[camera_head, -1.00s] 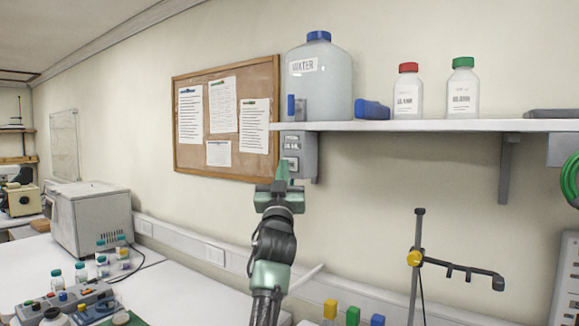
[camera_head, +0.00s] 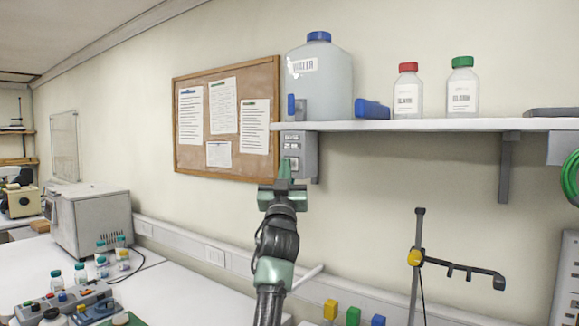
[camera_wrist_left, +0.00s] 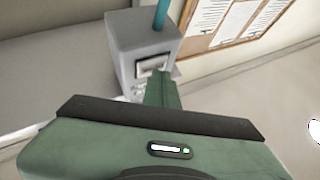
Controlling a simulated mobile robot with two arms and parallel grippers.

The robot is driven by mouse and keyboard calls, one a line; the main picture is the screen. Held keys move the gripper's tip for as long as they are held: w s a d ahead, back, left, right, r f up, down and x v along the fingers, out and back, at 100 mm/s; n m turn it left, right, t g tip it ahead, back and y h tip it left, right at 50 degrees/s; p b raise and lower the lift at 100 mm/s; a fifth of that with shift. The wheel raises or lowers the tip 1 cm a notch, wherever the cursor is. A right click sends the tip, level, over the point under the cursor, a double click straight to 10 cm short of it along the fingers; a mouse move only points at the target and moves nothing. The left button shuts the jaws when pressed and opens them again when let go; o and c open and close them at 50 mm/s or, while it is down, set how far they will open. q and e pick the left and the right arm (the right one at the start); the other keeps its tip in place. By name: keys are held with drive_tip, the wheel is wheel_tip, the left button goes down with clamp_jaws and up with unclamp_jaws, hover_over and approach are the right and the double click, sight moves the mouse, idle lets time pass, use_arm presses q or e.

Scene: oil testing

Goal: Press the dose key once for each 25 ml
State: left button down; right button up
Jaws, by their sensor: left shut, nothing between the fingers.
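The grey dosing box (camera_head: 299,152) is fixed under the left end of the wall shelf. It has a small label or display near its top and a key panel on its front; the fine markings are too small to read. My left gripper (camera_head: 285,172) is shut and empty, pointing up with its fingertips at the lower front of the box. In the left wrist view the green fingers (camera_wrist_left: 159,88) reach toward the front of the grey box (camera_wrist_left: 143,40) and hide its lower part. I cannot tell if the tips touch the key. My right gripper is not in view.
The shelf (camera_head: 430,125) holds a large water container (camera_head: 325,85), a blue object (camera_head: 371,109) and two capped bottles. A cork board (camera_head: 226,118) hangs behind, left of the box. A stand (camera_head: 416,270) with a side arm rises at the right.

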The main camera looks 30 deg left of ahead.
use_arm(q)
drive_tip(key=shift+s, duration=0.1)
idle(0.3)
drive_tip(key=shift+s+p, duration=0.35)
drive_tip(key=shift+s, duration=0.4)
drive_tip(key=shift+s+a, duration=0.1)
drive_tip(key=s+p, duration=0.1)
drive_tip(key=s, duration=0.3)
drive_tip(key=shift+s+a+f, duration=0.1)
drive_tip(key=shift+s+a, duration=0.05)
drive_tip(key=shift+s, duration=0.25)
idle(0.4)
